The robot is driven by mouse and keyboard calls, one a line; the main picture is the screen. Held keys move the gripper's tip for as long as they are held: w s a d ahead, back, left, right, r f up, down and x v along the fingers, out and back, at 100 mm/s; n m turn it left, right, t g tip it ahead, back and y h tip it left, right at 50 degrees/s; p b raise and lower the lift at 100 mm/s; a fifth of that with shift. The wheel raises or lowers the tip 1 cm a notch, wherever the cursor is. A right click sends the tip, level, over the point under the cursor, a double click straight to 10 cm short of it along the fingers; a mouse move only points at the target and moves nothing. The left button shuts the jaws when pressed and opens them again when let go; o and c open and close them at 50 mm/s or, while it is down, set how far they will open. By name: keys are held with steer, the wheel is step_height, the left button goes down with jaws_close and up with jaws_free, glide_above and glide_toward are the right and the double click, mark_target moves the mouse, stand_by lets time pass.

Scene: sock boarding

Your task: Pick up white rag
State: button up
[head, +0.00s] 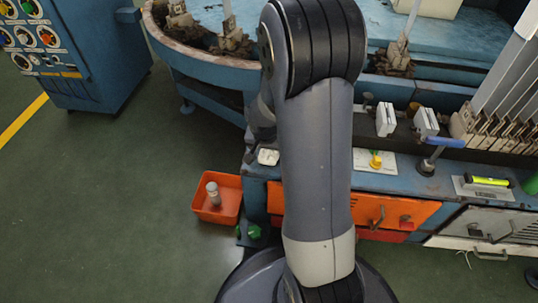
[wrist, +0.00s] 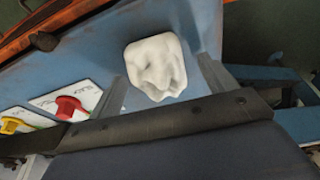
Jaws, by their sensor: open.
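The white rag (wrist: 155,66) is a crumpled, folded lump on the blue bench top, near the middle of the wrist view. In the head view it shows as a small white patch (head: 268,157) just left of my arm. My gripper (wrist: 160,70) is open, with one grey finger on each side of the rag in the wrist picture. Nothing is held between the fingers. I cannot tell how high the fingers are above the rag. In the head view my arm hides most of the gripper.
In the wrist view, a red knob (wrist: 69,107) and a yellow knob (wrist: 11,125) sit on white plates left of the rag. An orange bin (head: 218,217) stands on the floor below the bench's left end. A blue-handled lever (head: 443,143) stands farther right on the bench.

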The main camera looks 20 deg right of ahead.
steer(key=shift+w+d+f, duration=0.1)
steer(key=shift+w+f, duration=0.05)
steer(key=shift+f, duration=0.25)
steer(key=shift+r, duration=0.1)
steer(key=c, duration=1.1)
steer(key=shift+o, duration=0.2)
steer(key=shift+r, duration=0.1)
step_height(320, 180, up, 10)
steer(key=p, duration=0.4)
